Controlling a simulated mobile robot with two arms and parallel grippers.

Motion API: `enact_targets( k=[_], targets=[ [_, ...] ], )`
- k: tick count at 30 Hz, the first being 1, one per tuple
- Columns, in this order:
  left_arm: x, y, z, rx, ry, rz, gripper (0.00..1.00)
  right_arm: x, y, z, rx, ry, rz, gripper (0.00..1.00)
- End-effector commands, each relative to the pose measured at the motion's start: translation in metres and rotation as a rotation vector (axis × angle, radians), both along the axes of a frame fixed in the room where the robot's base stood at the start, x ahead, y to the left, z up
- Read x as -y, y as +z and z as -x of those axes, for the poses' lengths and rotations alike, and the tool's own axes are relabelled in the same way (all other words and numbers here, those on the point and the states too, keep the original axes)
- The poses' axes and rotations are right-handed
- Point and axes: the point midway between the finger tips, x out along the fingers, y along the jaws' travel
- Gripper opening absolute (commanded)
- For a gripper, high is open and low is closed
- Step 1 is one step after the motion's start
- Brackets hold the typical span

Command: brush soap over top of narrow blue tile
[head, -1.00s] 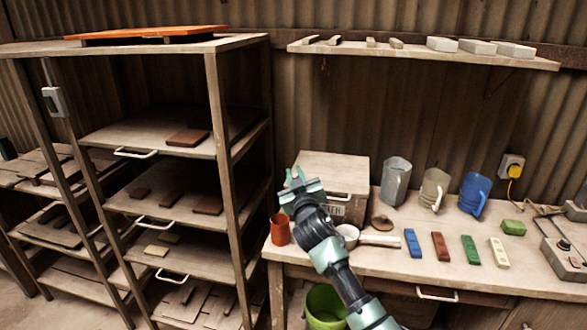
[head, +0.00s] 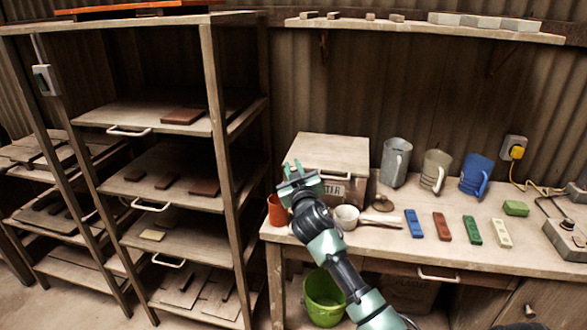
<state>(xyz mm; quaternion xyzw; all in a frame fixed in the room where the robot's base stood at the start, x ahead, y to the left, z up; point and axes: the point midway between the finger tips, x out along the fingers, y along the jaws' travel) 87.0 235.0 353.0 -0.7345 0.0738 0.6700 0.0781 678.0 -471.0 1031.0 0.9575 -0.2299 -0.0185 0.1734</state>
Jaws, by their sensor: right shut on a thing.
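The narrow blue tile (head: 413,223) lies flat on the workbench, leftmost in a row of narrow tiles. My right gripper (head: 293,168) is in front of the left part of the wooden box, above the orange-red cup (head: 277,212). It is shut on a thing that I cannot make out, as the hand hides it. A white bowl-like dipper (head: 346,214) with a long handle stands beside my right arm, its handle pointing toward the blue tile. I cannot make out a brush or the soap. My left gripper is not in view.
The wooden box (head: 330,152) stands at the bench's back left. Red (head: 442,226), green (head: 472,229) and cream (head: 501,232) narrow tiles lie right of the blue one. Three jugs (head: 437,171) stand behind. A green bucket (head: 324,300) is below. Shelving (head: 212,150) borders the left.

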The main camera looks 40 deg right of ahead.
Motion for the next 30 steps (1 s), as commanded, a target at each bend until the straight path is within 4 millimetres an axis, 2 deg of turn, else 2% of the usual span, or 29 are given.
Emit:
enact_targets(
  k=[30],
  targets=[
    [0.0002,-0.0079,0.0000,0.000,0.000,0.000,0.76,-0.0001,-0.0094,-0.0001,0.000,0.000,0.000,0.00]
  ],
)
